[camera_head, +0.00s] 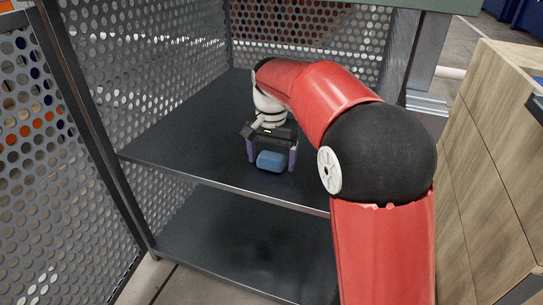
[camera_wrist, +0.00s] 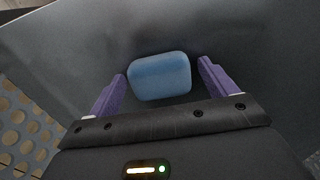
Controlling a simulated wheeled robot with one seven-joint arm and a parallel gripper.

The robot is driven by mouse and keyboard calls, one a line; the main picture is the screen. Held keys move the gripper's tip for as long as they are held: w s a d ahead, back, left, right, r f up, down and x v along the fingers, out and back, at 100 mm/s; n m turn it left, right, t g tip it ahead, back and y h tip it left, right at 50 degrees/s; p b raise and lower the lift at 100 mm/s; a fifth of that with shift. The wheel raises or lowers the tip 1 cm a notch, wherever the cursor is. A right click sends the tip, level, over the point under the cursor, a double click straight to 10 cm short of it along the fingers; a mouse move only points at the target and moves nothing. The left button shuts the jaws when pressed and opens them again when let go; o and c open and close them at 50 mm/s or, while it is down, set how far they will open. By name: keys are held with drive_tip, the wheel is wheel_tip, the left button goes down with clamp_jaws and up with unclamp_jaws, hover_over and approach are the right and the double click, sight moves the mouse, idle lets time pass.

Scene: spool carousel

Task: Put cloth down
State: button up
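The cloth (camera_head: 271,161) looks like a small blue rounded block. It is on or just above the dark upper shelf (camera_head: 190,135); I cannot tell exactly which. In the wrist view the cloth (camera_wrist: 159,76) lies between and slightly beyond the purple fingertips. The gripper is open and holds nothing.
Perforated metal panels (camera_head: 150,55) close the left side and back of the rack. A lower shelf (camera_head: 225,250) lies beneath. A wooden cabinet (camera_head: 490,150) stands to the right. The upper shelf is bare left of my gripper.

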sight(272, 156)
wheel_tip(272, 156, up, 8)
drive_tip(key=shift+f+p, duration=0.1)
drive_tip(key=shift+p, duration=1.1)
